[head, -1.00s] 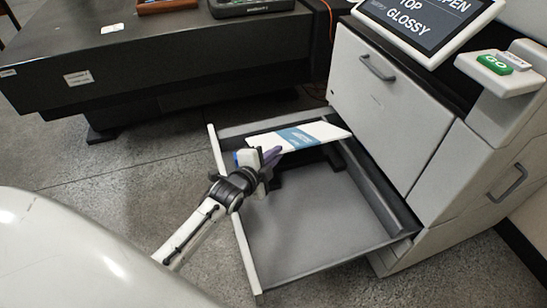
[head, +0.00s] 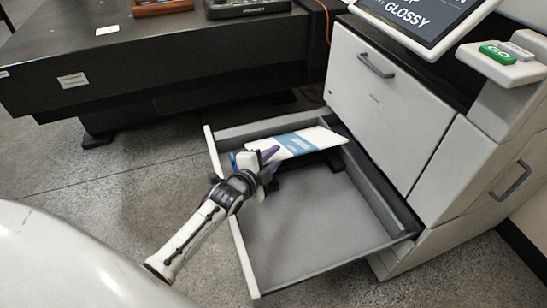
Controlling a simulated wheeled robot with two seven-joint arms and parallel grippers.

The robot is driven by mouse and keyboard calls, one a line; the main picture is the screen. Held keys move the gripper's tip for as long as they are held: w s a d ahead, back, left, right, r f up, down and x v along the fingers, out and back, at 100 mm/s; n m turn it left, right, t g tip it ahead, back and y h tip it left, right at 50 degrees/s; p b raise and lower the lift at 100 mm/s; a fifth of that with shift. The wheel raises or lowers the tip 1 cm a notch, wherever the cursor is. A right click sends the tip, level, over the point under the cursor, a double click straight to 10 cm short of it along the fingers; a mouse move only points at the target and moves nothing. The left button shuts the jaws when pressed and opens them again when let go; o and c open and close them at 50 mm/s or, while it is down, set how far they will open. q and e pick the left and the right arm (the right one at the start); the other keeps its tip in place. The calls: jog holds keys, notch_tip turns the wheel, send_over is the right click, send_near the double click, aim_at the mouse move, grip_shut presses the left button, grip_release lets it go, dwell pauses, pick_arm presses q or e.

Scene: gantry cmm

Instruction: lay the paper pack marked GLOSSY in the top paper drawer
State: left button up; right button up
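My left gripper (head: 266,160) reaches in from the left over the open drawer (head: 300,240) and is shut on the near-left end of a paper pack (head: 300,142). The pack is white with a blue band. Its print is too small to read, and it is tilted above the back part of the drawer, inside the walls as seen from here. A dark shadow lies below it on the drawer floor. The drawer is pulled out of the grey machine and looks otherwise empty. My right gripper is not in view.
The machine's closed front panel (head: 375,110) stands behind the drawer. Its screen (head: 425,15) shows GLOSSY, and a green GO button (head: 497,54) sits at the right. A dark table (head: 150,70) stands at the back left. Floor is free left of the drawer.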

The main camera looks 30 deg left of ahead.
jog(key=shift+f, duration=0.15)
pick_arm(q)
jog(key=shift+o, duration=0.6)
jog(key=o, duration=0.5)
jog(key=shift+s+f, duration=0.1)
jog(key=shift+f, duration=0.05)
jog(key=p+v, duration=0.3)
jog(key=v, duration=0.7)
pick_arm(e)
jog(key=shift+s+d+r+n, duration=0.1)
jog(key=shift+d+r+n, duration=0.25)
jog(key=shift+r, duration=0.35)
